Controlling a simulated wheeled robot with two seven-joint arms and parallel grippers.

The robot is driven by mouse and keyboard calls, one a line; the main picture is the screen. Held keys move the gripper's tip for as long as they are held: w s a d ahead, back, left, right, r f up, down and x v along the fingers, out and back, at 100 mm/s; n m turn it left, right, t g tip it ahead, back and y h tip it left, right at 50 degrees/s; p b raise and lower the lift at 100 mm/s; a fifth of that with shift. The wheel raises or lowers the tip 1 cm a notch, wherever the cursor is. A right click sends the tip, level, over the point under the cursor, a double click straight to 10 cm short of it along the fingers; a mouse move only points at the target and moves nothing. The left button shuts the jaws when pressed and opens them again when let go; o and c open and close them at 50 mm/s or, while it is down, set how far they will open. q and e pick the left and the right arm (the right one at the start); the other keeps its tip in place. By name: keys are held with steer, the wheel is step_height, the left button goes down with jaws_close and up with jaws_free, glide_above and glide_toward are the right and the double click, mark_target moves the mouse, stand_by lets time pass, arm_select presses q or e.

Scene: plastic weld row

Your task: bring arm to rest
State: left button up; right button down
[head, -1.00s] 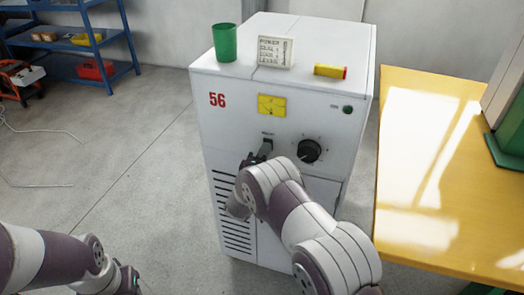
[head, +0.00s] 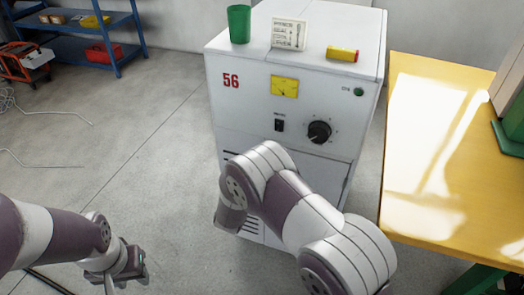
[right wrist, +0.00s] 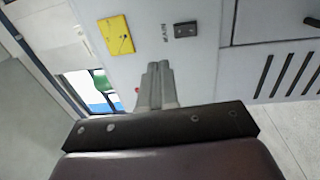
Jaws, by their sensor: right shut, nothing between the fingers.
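My right arm reaches in front of the white cabinet (head: 235,105) marked 56, and its gripper is hidden behind the arm in the head view. In the right wrist view the fingers of my right gripper (right wrist: 159,68) are together and empty, in front of the cabinet's face. The black rocker switch (head: 279,125) is uncovered; it also shows in the right wrist view (right wrist: 186,30), beyond the fingertips and apart from them. My left gripper (head: 127,278) hangs low at the left over the floor, small and partly cut off from clear view, so its opening is unclear.
A green cup (head: 239,24), a white card (head: 289,33) and a yellow-red block (head: 342,53) stand on the cabinet. A black knob (head: 319,132) and yellow meter (head: 285,86) are on its front. A yellow table (head: 400,218) is at right. Floor at left is mostly clear.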

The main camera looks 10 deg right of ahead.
steer(key=shift+s+a+r, duration=0.1)
steer(key=s+a+f+m+g+y, duration=0.2)
steer(key=a+f+m+g+y, duration=0.3)
steer(key=f+y, duration=0.4)
steer(key=s+a+f+m+g+y+p, duration=0.1)
steer(key=s+a+g+y+p, duration=0.15)
steer(key=s, duration=0.25)
steer(key=s+d+r+m+g+p, duration=0.1)
steer(key=s+d+r+m+g, duration=0.15)
steer(key=s, duration=0.45)
steer(key=s+d+r+m+g+p, duration=0.15)
steer(key=s+r+g, duration=0.25)
steer(key=s, duration=0.4)
steer(key=s+d+r+p, duration=0.2)
steer(key=s+d+r, duration=0.3)
steer(key=r, duration=0.4)
steer(key=shift+d+r+m+h, duration=0.15)
steer(key=shift+d+m+h, duration=0.3)
steer(key=shift+d, duration=0.45)
